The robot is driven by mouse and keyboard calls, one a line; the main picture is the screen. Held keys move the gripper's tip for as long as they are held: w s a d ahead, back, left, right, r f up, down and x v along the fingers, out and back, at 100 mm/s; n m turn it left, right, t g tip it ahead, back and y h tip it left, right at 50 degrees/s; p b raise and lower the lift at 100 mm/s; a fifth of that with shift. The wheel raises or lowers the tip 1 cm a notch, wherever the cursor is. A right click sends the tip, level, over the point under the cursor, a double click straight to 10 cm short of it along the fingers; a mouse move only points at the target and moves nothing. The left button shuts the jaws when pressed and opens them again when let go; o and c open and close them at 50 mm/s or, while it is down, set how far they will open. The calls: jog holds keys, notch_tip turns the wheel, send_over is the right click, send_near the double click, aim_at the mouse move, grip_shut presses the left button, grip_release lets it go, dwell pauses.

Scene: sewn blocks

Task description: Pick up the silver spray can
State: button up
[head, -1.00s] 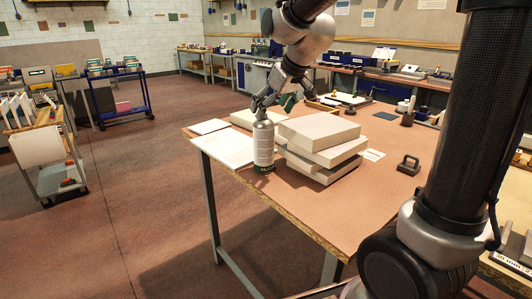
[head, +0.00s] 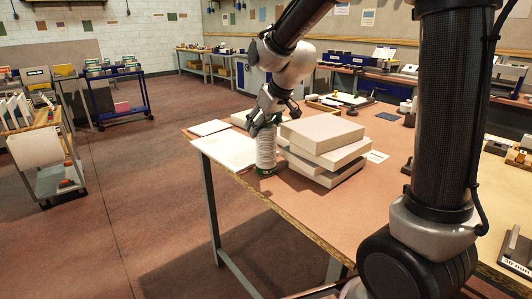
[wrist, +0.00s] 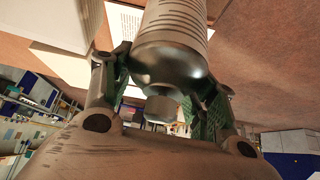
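The silver spray can (head: 265,152) stands upright on the table beside a stack of pale boxes, with a dark green band at its base. My gripper (head: 264,122) is at the top of the can, pointing down. In the wrist view, the can (wrist: 172,42) lies between my gripper's two fingers (wrist: 165,85), its shoulder and nozzle toward the palm. The fingers are spread, one on each side; firm contact does not show. The can's top is hidden by the gripper in the head view.
The pale stacked boxes (head: 322,150) are close to the can's right. White papers (head: 226,150) lie to its left on the table (head: 345,215). The table's front-left edge is near.

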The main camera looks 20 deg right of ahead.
grip_shut()
jog(key=shift+r, duration=0.15)
